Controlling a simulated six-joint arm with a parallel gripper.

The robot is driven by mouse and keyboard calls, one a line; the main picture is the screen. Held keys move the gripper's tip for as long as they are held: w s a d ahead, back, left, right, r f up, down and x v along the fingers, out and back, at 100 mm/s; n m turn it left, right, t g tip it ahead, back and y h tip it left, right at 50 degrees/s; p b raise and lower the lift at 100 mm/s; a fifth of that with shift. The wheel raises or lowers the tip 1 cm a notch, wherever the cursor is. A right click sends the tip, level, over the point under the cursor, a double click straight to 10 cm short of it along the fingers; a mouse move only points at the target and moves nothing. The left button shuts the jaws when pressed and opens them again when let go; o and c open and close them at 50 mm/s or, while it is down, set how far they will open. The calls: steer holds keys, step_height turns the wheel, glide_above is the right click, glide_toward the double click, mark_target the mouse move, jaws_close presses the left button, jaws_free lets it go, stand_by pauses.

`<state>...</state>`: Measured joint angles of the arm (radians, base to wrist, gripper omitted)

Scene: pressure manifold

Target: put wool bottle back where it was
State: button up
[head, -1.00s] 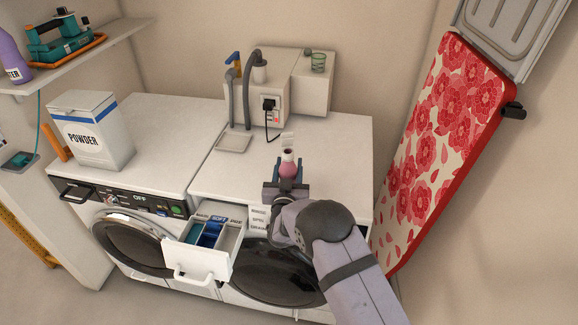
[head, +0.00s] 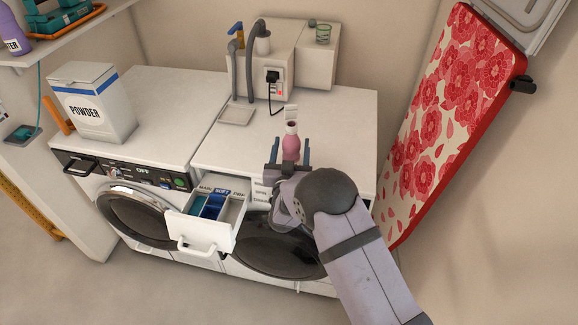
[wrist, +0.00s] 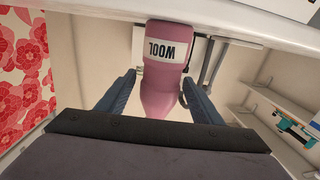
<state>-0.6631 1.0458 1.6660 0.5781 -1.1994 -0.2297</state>
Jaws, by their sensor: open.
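The pink wool bottle (head: 291,143) stands upright on the top of the right-hand machine (head: 335,125), near its front edge. Its white label reading WOOL shows in the wrist view (wrist: 169,52), where the picture is upside down. My gripper (head: 289,153) is open. Its two blue fingers lie to either side of the bottle, with a gap on both sides in the wrist view (wrist: 158,92). The lower part of the bottle is partly hidden behind my gripper in the head view.
A detergent drawer (head: 207,220) stands open at the front, left of my arm. A powder box (head: 92,103) is on the left machine. A small tray (head: 236,115), hoses and a plug are behind. A floral ironing board (head: 440,120) leans at right.

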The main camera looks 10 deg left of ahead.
mark_target(293, 154)
steer(key=s, duration=0.2)
steer(key=s+b, duration=0.1)
steer(key=s, duration=0.2)
steer(key=s+d, duration=0.1)
steer(key=s, duration=0.2)
steer(key=shift+s+b, duration=0.15)
steer(key=shift+b, duration=0.15)
steer(key=shift+w+d+g, duration=0.25)
steer(key=shift+d+g, duration=0.05)
steer(key=shift+d, duration=0.05)
steer(key=s+d+f+g, duration=0.2)
steer(key=s+d+g, duration=0.15)
steer(key=d, duration=0.35)
steer(key=s+d+f+g, duration=0.1)
steer(key=s+d+g, duration=0.1)
steer(key=d+g, duration=0.4)
steer(key=s+d+g+h, duration=0.1)
steer(key=s+d+g, duration=0.3)
steer(key=s+d, duration=0.3)
steer(key=s+d+m+g+h, duration=0.1)
steer(key=s+d+g, duration=0.2)
steer(key=s+d, duration=0.5)
steer(key=s, duration=0.8)
steer(key=shift+s+d+g, duration=0.15)
steer(key=shift+s+g, duration=0.2)
steer(key=shift+s, duration=0.05)
steer(key=shift+f, duration=0.1)
